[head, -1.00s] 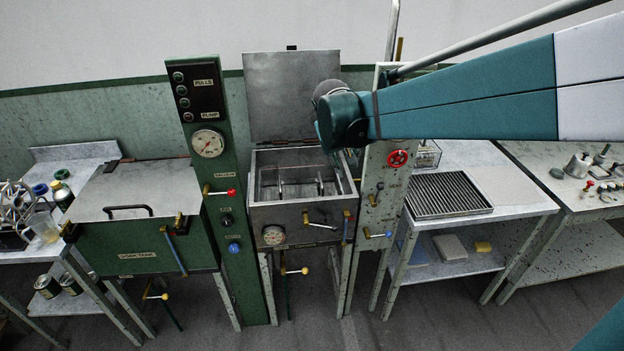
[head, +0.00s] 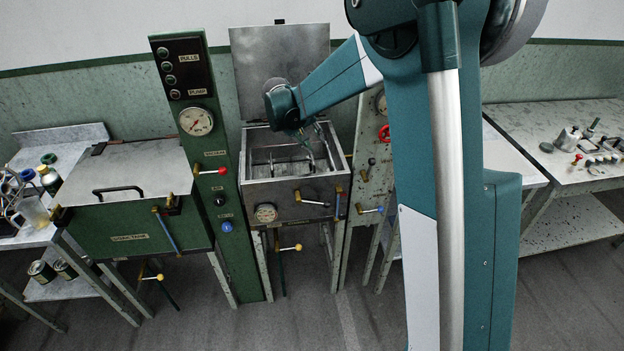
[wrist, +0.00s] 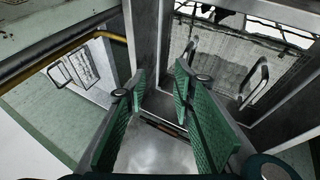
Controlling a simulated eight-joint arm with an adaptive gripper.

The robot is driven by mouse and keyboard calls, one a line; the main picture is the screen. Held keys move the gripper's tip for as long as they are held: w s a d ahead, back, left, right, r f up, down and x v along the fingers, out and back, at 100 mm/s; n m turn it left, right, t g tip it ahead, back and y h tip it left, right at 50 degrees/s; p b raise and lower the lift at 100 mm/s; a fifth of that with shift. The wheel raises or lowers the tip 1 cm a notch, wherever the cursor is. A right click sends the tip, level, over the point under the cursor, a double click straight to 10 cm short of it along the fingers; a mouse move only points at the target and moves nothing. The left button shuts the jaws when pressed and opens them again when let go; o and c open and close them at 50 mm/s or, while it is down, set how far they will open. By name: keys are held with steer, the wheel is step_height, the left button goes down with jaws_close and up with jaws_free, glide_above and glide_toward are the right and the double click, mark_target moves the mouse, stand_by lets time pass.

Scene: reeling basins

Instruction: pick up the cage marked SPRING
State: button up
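My gripper (wrist: 160,85) is open and empty in the wrist view, its green ridged fingers spread over bare metal. In the head view it (head: 322,150) hangs in or just over the right part of the open metal basin (head: 347,172). A grey mesh-like holder (wrist: 232,55) with upright wire loops, perhaps a cage, stands ahead and to the right of the fingers, apart from them. A pale plate with a wire loop (wrist: 77,66) shows at the left. I can read no SPRING mark on anything, so I cannot tell which cage is the marked one.
The basin's raised lid (head: 265,75) stands behind it. A green control column (head: 205,165) and a closed green tank (head: 130,215) are at its left. A panel with a red handwheel (head: 385,133) is at its right. A yellow pipe (wrist: 65,48) runs at the upper left.

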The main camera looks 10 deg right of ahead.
steer(key=h, duration=0.1)
glide_toward(312, 155)
steer(key=x, duration=0.2)
steer(key=shift+f, duration=0.5)
steer(key=shift+d, duration=0.1)
steer(key=shift+x, duration=1.25)
steer(key=shift+w, duration=0.1)
steer(key=shift+b+x, duration=0.65)
steer(key=shift+x, duration=1.95)
steer(key=shift+c, duration=0.4)
jaws_close()
steer(key=shift+r, duration=0.1)
